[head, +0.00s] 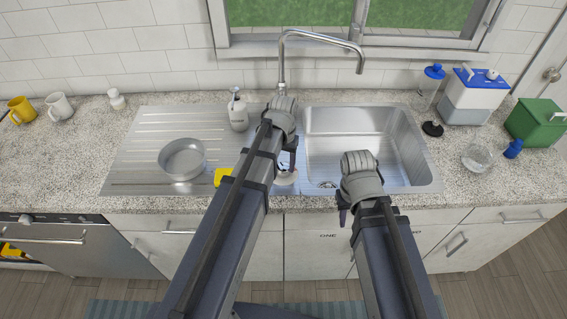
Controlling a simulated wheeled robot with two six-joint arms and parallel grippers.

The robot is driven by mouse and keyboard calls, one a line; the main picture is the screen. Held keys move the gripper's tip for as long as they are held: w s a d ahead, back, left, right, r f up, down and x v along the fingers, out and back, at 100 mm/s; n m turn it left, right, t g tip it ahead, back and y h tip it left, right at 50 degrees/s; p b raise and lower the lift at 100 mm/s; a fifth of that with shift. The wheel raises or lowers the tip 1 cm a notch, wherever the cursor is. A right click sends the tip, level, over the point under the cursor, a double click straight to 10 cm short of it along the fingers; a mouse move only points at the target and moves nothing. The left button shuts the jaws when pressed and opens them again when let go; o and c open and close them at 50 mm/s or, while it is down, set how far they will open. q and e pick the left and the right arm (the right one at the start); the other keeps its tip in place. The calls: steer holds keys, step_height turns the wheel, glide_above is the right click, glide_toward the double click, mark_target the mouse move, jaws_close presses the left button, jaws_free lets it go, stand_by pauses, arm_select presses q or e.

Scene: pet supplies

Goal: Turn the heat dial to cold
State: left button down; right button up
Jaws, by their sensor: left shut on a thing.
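No dial marked for heat or cold can be made out. A small knob (25,218) shows on the oven front at the far left, far from both grippers; its setting is too small to read. My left gripper (289,163) points down at the sink's middle divider and is shut on a small white round thing (286,179), mostly hidden by the fingers and arm. I cannot tell what it is. My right gripper (343,208) hangs over the sink's front edge, with its fingers small and dark; whether it is open is unclear.
The steel sink (408,145) has a tall faucet (318,38) behind it. A metal bowl (183,160), a soap dispenser (238,112) and a partly hidden yellow block (222,177) are on the drainboard. Mugs (58,106) stand left; containers (474,97), a green box (537,122) and a glass bowl (477,157) stand right.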

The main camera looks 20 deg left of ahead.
mark_target(283, 167)
arm_select(q)
steer(key=n, duration=0.7)
stand_by(0.6)
steer(key=shift+c, duration=1.2)
jaws_free()
steer(key=shift+r, duration=0.1)
step_height(283, 167, up, 8)
steer(key=p, duration=0.8)
steer(key=shift+f, duration=0.2)
steer(key=shift+s, duration=0.1)
